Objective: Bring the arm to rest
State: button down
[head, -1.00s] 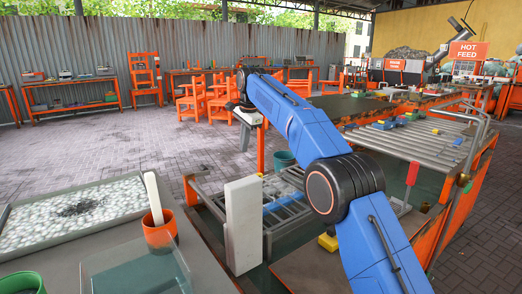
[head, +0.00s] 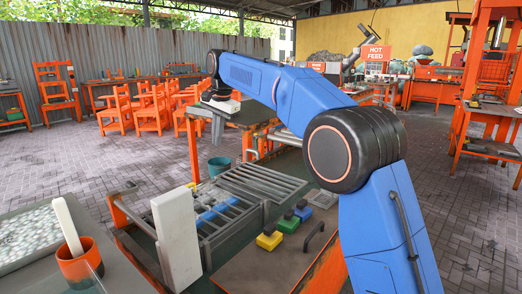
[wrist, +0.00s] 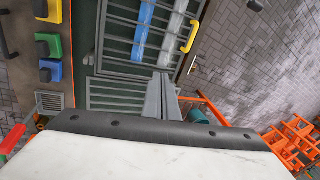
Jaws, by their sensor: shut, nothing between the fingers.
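My blue arm (head: 265,90) reaches forward and bends down at its far end. My gripper (head: 217,131) hangs below the white wrist, its grey fingers pointing down, in the air. In the wrist view, the two fingers (wrist: 162,97) lie together with nothing between them. Behind them is a grey barred grate (wrist: 120,40) with blue and white bars beneath it. In the head view, the grate (head: 262,186) and blue bars (head: 215,213) stand below my arm. I cannot tell the exact height of the gripper above the surfaces.
Yellow (head: 268,238), green (head: 288,223) and blue (head: 303,211) buttons sit on a panel beside the grate. A pale upright block (head: 176,240) and an orange pot (head: 80,262) stand at left. Orange chairs (head: 115,112) are farther back. Open paved floor (head: 125,155) lies between.

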jog(key=s+d+n, duration=0.1)
jog(key=s+d, duration=0.6)
jog(key=d, duration=0.3)
jog(key=s+d+n+t, duration=0.1)
jog(key=s+d, duration=0.6)
jog(key=d, duration=0.3)
jog(key=s+d+n, duration=0.1)
jog(key=s+d, duration=0.5)
jog(key=d, duration=0.4)
jog(key=s+d+f+n, duration=0.1)
jog(key=s+d+f, duration=0.3)
jog(key=s+f, duration=0.3)
jog(key=s+d+f+n+t+h, duration=0.1)
jog(key=s+d+f, duration=0.4)
jog(key=s, duration=0.6)
jog(key=s+d+f+n+h, duration=0.1)
jog(key=s+d+f, duration=0.4)
jog(key=s+f, duration=0.4)
jog(key=shift+s+d, duration=0.2)
jog(key=shift+s, duration=0.15)
